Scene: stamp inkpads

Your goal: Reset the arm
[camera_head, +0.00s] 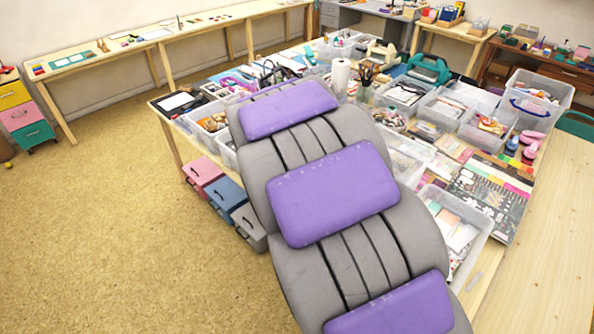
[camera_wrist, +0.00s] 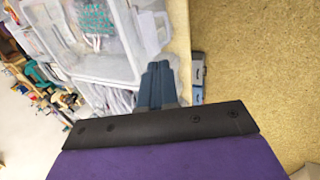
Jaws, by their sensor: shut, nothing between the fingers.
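My gripper (camera_wrist: 157,84) shows in the wrist view as two blue-grey fingers close together, past a black bar and a purple pad of my own arm. The fingers are shut with nothing between them. They point toward a table edge, with a clear plastic bin just beside them in the picture; I cannot tell the gap. In the head view my grey arm with purple pads (camera_head: 334,193) reaches from the lower right up to the crowded table. The gripper itself is hidden there behind the arm.
The tan floor (camera_head: 110,230) at left is clear. A bare wooden tabletop (camera_head: 556,235) is at right.

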